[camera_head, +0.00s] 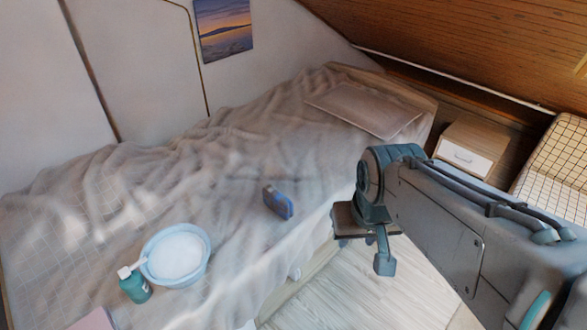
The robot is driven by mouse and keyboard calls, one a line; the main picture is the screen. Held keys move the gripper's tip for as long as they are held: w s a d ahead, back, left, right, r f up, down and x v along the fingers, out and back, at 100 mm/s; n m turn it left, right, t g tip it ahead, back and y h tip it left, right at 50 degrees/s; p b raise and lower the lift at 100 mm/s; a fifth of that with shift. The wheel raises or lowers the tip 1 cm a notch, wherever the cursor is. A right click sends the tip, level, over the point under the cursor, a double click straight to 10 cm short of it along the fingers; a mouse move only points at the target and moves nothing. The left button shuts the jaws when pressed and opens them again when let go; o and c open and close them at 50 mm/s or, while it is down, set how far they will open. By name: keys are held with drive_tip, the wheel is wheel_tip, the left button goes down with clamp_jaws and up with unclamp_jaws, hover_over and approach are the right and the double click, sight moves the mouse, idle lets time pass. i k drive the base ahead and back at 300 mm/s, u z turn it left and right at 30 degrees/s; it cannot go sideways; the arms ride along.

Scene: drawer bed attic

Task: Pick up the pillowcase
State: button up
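A flat, pale grey-beige rectangular cloth (365,106) lies on the far right end of the bed; it looks like the pillowcase, though its color nearly matches the bedding. My gripper (364,250) hangs at the bed's right edge, nearer the camera than that cloth and clear of it. Its fingers point down and look spread apart, with nothing visible between them. My forearm covers part of the floor at the right.
The rumpled bed (130,190) carries a blue object (277,202), a light blue basin (175,255), a green pump bottle (134,286) and a pinkish flat item (94,321). A nightstand (470,148) and checkered seat (560,160) stand right, under the sloped wooden ceiling (490,45).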

sight(281, 204)
drive_tip(key=z, duration=0.05)
drive_tip(key=i, duration=1)
drive_tip(key=u, duration=0.6)
